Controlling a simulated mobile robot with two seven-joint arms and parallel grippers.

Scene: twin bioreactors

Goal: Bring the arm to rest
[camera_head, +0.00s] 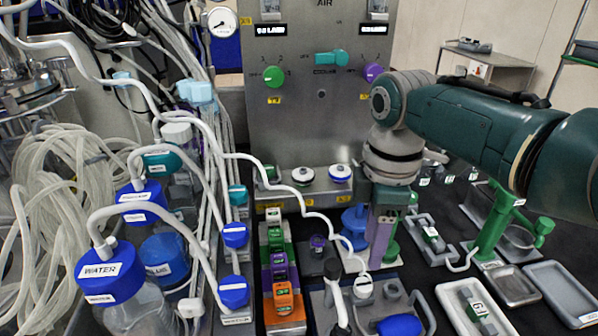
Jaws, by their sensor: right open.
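My right arm comes in from the right, a dark green link with a grey wrist bent downward in front of the steel control panel (315,120). My right gripper (378,238) points down below that wrist, over the crowded bench beside a blue knobbed part (355,220). Its fingertips are small and partly lost among the parts behind, and I see nothing held in it. My left gripper is not in view.
Blue-capped bottles, one labelled WATER (105,272), stand at the left with looping white tubes. A row of coloured blocks (280,272) is at the middle. Grey trays (562,290) and a green stand (492,228) are at the right. Little bench is bare near the gripper.

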